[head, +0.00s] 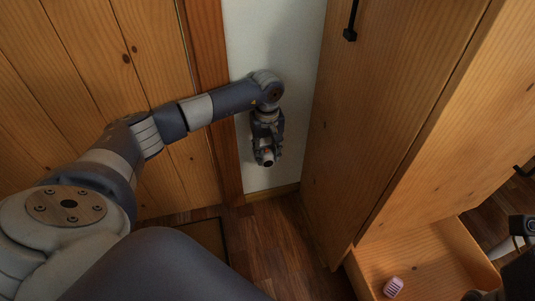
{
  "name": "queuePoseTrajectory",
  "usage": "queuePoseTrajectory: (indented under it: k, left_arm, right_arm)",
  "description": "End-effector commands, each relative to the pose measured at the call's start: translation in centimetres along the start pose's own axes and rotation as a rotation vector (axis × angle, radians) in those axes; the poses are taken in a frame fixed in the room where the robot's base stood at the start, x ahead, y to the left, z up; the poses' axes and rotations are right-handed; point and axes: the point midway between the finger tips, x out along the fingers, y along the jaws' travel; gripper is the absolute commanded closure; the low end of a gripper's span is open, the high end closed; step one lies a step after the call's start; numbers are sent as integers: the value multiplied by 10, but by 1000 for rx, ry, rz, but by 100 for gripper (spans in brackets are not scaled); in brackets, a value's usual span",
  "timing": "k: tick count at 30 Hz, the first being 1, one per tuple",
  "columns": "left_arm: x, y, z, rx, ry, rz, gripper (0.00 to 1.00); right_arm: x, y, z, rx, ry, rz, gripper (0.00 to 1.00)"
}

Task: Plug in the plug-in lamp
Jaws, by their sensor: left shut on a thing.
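My left gripper (267,157) is at the white wall, in the narrow gap between the wooden door frame and the tall wooden cabinet. It points downward and is shut on a small pale, rounded thing, which I take to be the plug-in lamp (267,156). The fingers hide most of it. I cannot make out a socket on the wall, nor whether the lamp touches the wall. Dark parts of my right arm and gripper (488,295) show at the lower right edge, cut off by the frame, so its fingers cannot be judged.
The wooden cabinet (390,110) stands close to the right of the left gripper. A drawer (420,252) is open low at the right, with a small pink thing (393,287) in it. Plank door (110,60) at left.

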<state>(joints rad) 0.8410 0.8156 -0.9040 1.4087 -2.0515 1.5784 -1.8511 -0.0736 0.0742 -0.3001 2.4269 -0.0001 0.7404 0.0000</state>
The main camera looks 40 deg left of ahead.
Motion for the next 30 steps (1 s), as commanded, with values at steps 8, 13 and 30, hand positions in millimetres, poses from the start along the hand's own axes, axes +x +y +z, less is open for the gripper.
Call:
queuePoseTrajectory:
  k: [8,13,30]
  left_arm:
    - [-1,-1,-5,-3,6,0,44]
    - [-1,-2,-6,-5,8,-2,44]
    - [-84,2,-5,-2,9,7,44]
  right_arm:
    - [4,0,-2,-1,17,-4,83]
    - [4,0,-2,-1,17,-4,83]
    - [2,0,0,-1,6,-1,83]
